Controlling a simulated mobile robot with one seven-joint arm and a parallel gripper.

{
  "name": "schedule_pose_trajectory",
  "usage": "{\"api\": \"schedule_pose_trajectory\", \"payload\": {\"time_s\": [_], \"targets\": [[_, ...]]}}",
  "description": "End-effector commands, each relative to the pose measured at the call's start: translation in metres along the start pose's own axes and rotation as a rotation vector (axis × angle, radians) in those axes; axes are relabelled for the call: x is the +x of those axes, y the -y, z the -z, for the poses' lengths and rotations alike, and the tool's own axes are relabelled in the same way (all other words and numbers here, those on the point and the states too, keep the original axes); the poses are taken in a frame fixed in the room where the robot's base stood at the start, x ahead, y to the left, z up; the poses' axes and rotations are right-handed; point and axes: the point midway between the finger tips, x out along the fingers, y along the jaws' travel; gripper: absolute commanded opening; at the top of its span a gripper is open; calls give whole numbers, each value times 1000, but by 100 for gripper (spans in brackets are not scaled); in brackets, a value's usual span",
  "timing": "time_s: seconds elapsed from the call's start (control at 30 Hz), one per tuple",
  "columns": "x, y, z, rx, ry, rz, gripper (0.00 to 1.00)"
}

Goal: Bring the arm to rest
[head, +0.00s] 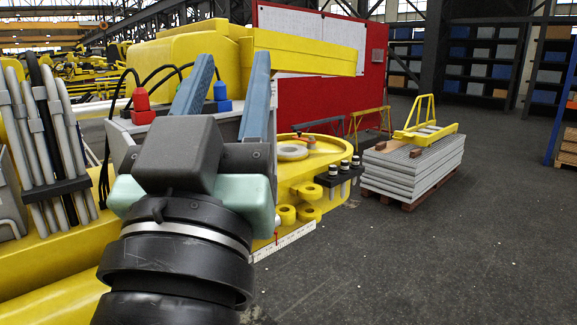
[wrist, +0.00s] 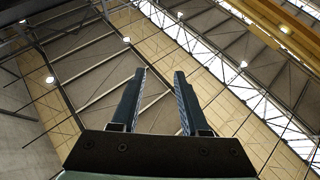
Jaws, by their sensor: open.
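My arm rises from the bottom of the head view, with its black wrist in the near foreground. My gripper (head: 233,60) is at its end, with two blue-grey fingers standing up and apart. Nothing is between the fingers. In the wrist view my gripper (wrist: 160,73) is open and empty against the hall roof, so it points upward. The gripper and wrist hide part of the yellow boom (head: 60,262) behind them in the head view.
A yellow plate with rings (head: 325,165) and a black holder with several pins (head: 338,176) lie behind my gripper. A red board (head: 375,70) stands beyond. A pallet stack of grey sheets (head: 412,172) stands right.

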Motion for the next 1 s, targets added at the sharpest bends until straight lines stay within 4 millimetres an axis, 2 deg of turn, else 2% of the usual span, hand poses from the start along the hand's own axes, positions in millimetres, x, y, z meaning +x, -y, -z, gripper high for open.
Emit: {"api": "schedule_pose_trajectory", "payload": {"time_s": [0.03,0.2,0.3,0.63,0.77,1.0], "targets": [[-2,-23,14,-1,-58,-18,45],[-17,-79,59,-3,-242,-50,45],[-32,-72,34,5,-238,-38,45],[-65,-68,-19,12,-235,-33,45],[-70,-67,-28,13,-235,-31,45],[-70,-67,-27,14,-234,-31,45]]}}
